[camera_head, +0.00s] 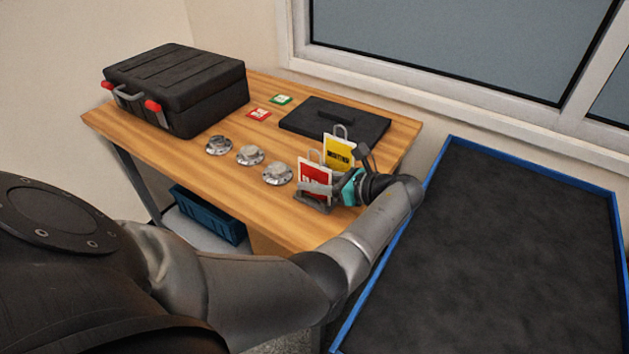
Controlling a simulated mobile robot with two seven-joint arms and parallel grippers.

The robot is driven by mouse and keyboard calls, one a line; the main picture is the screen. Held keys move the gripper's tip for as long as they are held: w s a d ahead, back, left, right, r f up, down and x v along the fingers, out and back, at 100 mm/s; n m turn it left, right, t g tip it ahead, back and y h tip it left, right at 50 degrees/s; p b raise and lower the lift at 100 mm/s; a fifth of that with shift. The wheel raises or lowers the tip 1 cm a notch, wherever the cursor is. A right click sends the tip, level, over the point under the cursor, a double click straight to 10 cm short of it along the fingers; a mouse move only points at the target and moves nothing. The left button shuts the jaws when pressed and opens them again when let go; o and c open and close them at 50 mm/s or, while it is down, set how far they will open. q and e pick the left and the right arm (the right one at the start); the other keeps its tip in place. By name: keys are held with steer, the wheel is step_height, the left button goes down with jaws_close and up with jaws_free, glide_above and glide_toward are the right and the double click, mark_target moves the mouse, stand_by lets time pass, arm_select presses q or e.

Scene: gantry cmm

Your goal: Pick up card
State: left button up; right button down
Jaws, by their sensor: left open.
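A red card (314,173) stands upright near the right front part of the wooden table, with a wire loop at its top. A yellow card (338,152) with a dark label stands upright just behind it, also with a loop. My left gripper (318,195) reaches in from the right and is open. Its grey fingers are at the lower part of the red card and cover some of it. I cannot tell whether they touch the card. My right gripper is out of view.
A black case (178,84) fills the table's (190,172) back left. A flat black pad (335,124) lies at the back right. Several metal discs (249,155) sit mid-table. A blue-edged dark surface (520,240) is at right; a blue crate (208,213) is below the table.

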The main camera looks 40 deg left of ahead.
arm_select(q)
steer(key=shift+c, duration=0.3)
jaws_close()
stand_by(0.4)
